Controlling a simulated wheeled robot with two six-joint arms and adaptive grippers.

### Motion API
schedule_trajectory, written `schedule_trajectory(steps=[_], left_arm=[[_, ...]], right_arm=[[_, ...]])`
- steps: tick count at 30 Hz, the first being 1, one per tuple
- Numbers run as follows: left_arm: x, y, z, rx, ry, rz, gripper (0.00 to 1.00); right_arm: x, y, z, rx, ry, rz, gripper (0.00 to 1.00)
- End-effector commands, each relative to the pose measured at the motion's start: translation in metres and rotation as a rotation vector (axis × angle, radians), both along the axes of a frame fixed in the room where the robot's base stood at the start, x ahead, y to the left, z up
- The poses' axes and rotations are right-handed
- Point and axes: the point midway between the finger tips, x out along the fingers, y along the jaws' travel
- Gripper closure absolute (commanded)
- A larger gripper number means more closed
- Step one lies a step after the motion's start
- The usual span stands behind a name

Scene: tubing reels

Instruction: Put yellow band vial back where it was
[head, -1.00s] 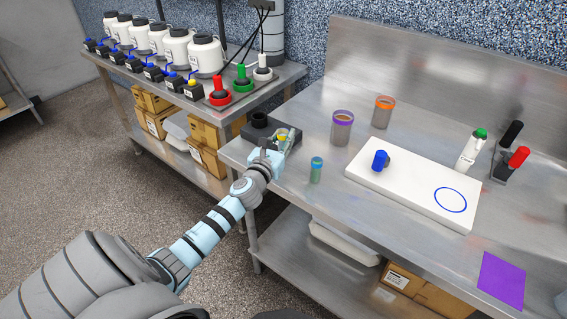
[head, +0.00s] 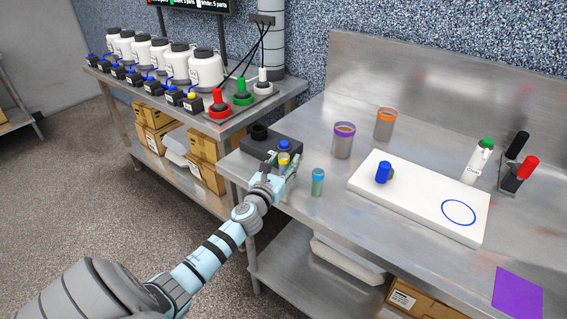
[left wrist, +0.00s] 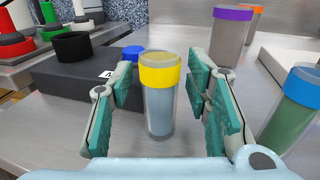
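The yellow band vial (head: 283,160) stands upright on the steel table in front of the black box (head: 283,150). In the left wrist view the vial (left wrist: 160,105) has a yellow band at its top and a grey-blue body. My left gripper (head: 278,178) is around it; in the left wrist view the gripper (left wrist: 165,110) has its green-padded fingers apart, one on each side, with a visible gap to the vial. My right gripper is not in view.
A blue-banded vial (head: 318,183) stands close on the right. Purple-banded (head: 343,142) and orange-banded (head: 385,125) containers stand behind. A white board (head: 420,200) carries a blue-capped item (head: 383,172). A purple sheet (head: 517,290) lies front right. Bare table lies between.

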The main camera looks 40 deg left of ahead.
Motion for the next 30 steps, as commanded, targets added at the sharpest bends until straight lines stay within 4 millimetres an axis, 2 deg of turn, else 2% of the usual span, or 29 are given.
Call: schedule_trajectory(steps=[5,7,11,18,21,30], left_arm=[[0.000,0.000,0.007,0.001,-0.001,0.000,0.56],[-0.009,-0.003,0.004,0.002,0.002,-0.002,0.56],[-0.038,-0.011,0.004,0.002,0.004,-0.002,0.56],[-0.098,-0.028,0.004,0.001,0.003,-0.002,0.56],[-0.111,-0.032,0.004,0.002,0.002,-0.001,0.56],[-0.116,-0.032,0.001,-0.016,0.006,0.004,0.56]], right_arm=[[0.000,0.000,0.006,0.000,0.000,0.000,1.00],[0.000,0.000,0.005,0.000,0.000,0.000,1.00],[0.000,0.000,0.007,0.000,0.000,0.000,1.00],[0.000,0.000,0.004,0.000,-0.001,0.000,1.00],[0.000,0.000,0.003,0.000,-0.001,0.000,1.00],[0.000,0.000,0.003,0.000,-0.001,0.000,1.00]])
